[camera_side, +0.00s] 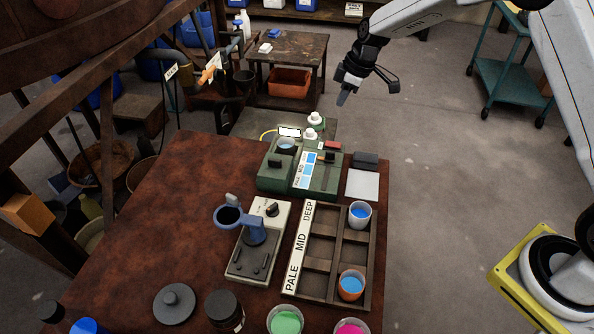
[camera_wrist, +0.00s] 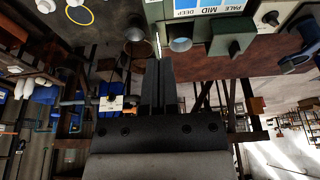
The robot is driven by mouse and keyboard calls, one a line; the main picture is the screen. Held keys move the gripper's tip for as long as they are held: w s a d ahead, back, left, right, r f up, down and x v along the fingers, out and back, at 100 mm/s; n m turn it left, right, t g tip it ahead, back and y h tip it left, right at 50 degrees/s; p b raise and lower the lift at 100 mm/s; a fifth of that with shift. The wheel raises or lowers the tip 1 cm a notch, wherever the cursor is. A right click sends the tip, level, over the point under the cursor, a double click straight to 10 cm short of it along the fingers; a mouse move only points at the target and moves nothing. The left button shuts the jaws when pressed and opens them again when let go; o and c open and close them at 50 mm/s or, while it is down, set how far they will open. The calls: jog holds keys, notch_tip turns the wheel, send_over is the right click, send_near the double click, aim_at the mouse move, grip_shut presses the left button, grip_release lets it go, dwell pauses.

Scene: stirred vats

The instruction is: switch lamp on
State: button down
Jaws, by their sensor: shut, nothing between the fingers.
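My gripper (camera_side: 343,98) is shut and empty. It hangs in the air above and behind the green device (camera_side: 271,180) on the rust-brown table. In the wrist view the shut fingers (camera_wrist: 158,85) point toward the device's edge, apart from it. The device has a blue shade strip (camera_side: 307,168), a cup (camera_side: 286,144) in its top, a dark knob (camera_side: 275,163) and a dark lever (camera_side: 329,157). A pale lit-looking panel (camera_side: 290,132) lies behind it. I cannot tell which part is the lamp switch. The wrist view shows the strip (camera_wrist: 213,7) and cup (camera_wrist: 180,44).
A stirrer-like unit (camera_side: 248,262) with a blue ring holder stands in front of the device. A wooden rack (camera_side: 318,250) labelled PALE, MID, DEEP holds a blue-filled white cup (camera_side: 360,214) and an orange cup (camera_side: 351,285).

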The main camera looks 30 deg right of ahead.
aim_at(328, 145)
jog(key=shift+f, duration=0.1)
dwell(0.3)
jog(key=x, duration=1.2)
jog(key=shift+s+d+f, duration=0.2)
jog(key=shift+s+f, duration=0.05)
jog(key=shift+f, duration=0.7)
jog(key=shift+f, duration=0.3)
jog(key=shift+r, duration=0.1)
jog(key=shift+s+d+r, duration=0.3)
jog(key=shift+s+d, duration=0.15)
jog(key=shift+d, duration=0.05)
